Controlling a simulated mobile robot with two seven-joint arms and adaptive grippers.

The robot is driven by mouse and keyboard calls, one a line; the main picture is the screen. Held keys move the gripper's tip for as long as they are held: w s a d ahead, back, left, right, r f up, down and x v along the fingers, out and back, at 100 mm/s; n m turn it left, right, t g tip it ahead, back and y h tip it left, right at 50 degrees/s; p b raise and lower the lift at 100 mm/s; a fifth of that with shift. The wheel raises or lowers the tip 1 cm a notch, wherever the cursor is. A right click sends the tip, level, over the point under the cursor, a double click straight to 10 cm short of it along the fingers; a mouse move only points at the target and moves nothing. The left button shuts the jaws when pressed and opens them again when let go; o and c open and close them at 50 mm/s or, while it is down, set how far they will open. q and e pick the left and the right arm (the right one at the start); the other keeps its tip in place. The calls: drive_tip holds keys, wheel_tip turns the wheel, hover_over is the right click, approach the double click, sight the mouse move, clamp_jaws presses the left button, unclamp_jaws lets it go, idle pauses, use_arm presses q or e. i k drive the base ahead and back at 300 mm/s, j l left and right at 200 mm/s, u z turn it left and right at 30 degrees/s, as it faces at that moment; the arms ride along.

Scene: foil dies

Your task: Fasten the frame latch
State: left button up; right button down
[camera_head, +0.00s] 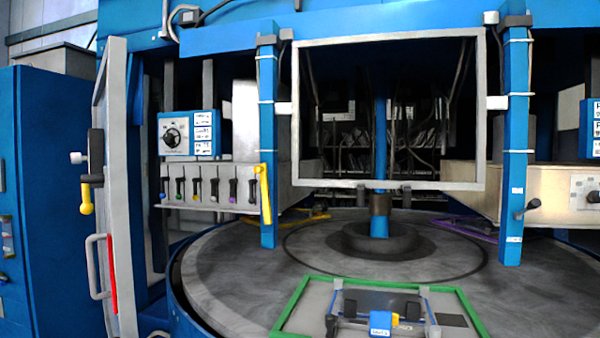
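A green-edged frame (290,306) lies on the round grey table at the bottom of the head view, cut off by the lower edge. On it sit a blue block with a white label (380,330), a yellow piece (395,319) and dark clamp-like parts. A grey door frame (116,180) stands upright at the left. It carries a black latch-like part with a yellow-tipped lever (86,198) pointing down, and a red and white handle (111,272). I cannot tell which part is the frame latch, or whether any is fastened. Neither gripper is in view.
The round table (225,285) is mostly bare around a central blue post (379,150). A grey rectangular frame (480,110) hangs between two blue posts (515,130). A lever panel (210,185) stands behind left; a blue cabinet (60,200) is at far left.

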sight(261, 169)
drive_tip(key=i+z, duration=0.15)
drive_tip(key=z, duration=0.25)
drive_tip(key=i+j+z, duration=0.15)
drive_tip(key=z, duration=0.25)
